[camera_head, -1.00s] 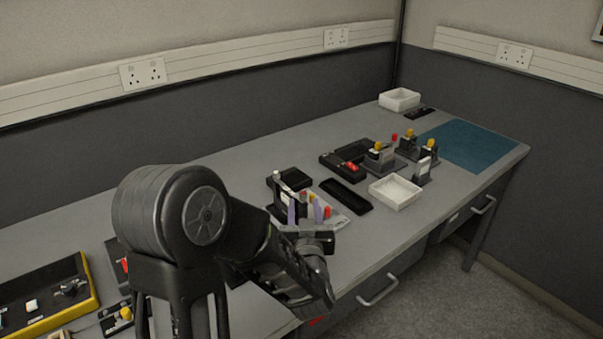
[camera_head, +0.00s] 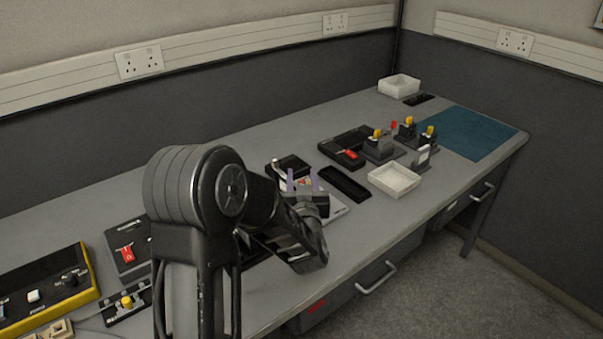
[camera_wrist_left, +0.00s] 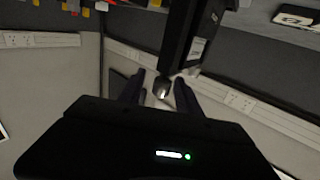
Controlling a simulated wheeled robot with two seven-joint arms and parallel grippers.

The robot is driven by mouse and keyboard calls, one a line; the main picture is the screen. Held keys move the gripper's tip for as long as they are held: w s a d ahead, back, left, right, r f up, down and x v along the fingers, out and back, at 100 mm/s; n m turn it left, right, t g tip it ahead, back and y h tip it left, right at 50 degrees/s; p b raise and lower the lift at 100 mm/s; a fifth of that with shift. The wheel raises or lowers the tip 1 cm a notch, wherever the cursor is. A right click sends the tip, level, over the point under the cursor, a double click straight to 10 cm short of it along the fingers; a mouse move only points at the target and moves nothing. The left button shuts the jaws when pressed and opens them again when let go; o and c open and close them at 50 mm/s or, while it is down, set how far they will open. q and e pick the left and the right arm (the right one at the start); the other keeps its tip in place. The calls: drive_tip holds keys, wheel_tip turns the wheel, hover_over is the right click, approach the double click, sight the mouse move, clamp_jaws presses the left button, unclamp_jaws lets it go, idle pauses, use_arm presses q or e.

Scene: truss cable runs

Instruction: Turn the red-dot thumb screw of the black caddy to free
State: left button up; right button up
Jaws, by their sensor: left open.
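My left gripper (camera_head: 304,181) reaches over the middle of the bench, its two purple-tinted fingers apart. In the left wrist view, the open fingers (camera_wrist_left: 161,93) stand on either side of a small dark knob with a pale end (camera_wrist_left: 162,88). The knob is at the lower end of a black body with a white label (camera_wrist_left: 190,40), perhaps the black caddy. I cannot tell whether the fingers touch the knob. No red dot shows clearly on it. In the head view my gripper and wrist hide much of this spot. My right gripper is not in view.
Behind my gripper is a black box (camera_head: 291,164). To the right lie a black tray (camera_head: 344,184), a white bin (camera_head: 394,180) and several yellow-knobbed fixtures. A yellow-edged panel (camera_head: 45,288) is at left. A teal mat (camera_head: 465,135) leaves free room at the far right.

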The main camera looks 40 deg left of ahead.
use_arm(q)
drive_tip(key=shift+w+a, duration=0.4)
drive_tip(key=shift+w, duration=0.1)
clamp_jaws()
idle(0.3)
